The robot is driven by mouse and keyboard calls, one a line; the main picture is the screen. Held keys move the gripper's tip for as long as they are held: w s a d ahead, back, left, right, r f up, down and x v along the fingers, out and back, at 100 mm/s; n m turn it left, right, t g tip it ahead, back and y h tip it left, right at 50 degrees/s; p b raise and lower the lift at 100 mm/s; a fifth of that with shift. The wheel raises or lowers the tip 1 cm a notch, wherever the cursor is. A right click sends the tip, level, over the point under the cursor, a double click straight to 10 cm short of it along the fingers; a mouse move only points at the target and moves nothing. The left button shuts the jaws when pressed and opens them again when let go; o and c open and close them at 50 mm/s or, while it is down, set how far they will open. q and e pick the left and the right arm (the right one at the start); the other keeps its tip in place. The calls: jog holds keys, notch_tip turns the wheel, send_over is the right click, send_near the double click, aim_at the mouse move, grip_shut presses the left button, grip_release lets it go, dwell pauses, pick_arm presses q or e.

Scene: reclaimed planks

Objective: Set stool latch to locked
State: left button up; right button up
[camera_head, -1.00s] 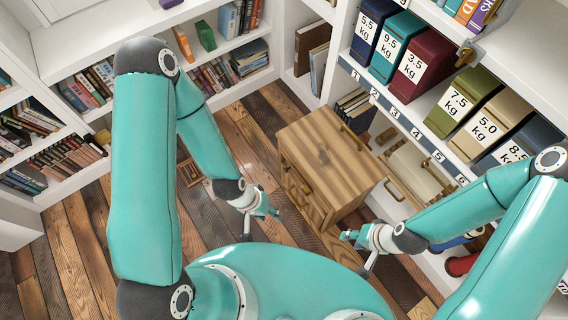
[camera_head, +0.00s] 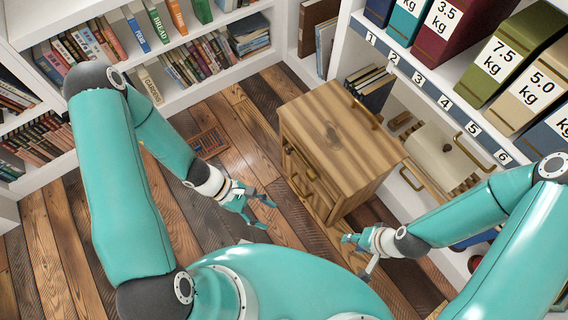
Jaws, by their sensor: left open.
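The wooden stool (camera_head: 340,140), a box-like cabinet with a flat top, stands on the plank floor in the middle of the head view. Brass-coloured fittings (camera_head: 300,165) show on its left-facing front; which one is the latch, and its setting, I cannot tell. A brass handle (camera_head: 366,114) lies along its top right edge. My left gripper (camera_head: 262,212) is open and empty, to the left of the stool's lower front and apart from it. My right gripper (camera_head: 352,250) is below the stool's lower right corner; its fingers are too small to judge.
Shelves with weight-marked binders (camera_head: 500,60) and a numbered ledge (camera_head: 440,97) stand close on the right. A beige case (camera_head: 437,150) sits on the lower shelf beside the stool. Bookshelves (camera_head: 190,60) line the back left. A small abacus-like frame (camera_head: 208,143) lies on the otherwise clear left floor.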

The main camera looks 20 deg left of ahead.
pick_arm(q)
jog(key=w+a+f+n+t+h+b, duration=0.1)
jog(key=w+a+f+n+t+b, duration=0.4)
jog(key=w, duration=0.3)
jog(key=n+t+y+b, duration=0.2)
jog(key=n+t+b, duration=0.1)
jog(key=n+t, duration=0.3)
send_near(286, 151)
jog(key=shift+y, duration=0.3)
jog(key=b+x, duration=0.4)
jog(key=x, duration=0.5)
jog(key=shift+w+d+f, duration=0.1)
jog(key=shift+d, duration=0.2)
pick_arm(e)
notch_tip(286, 151, down, 15)
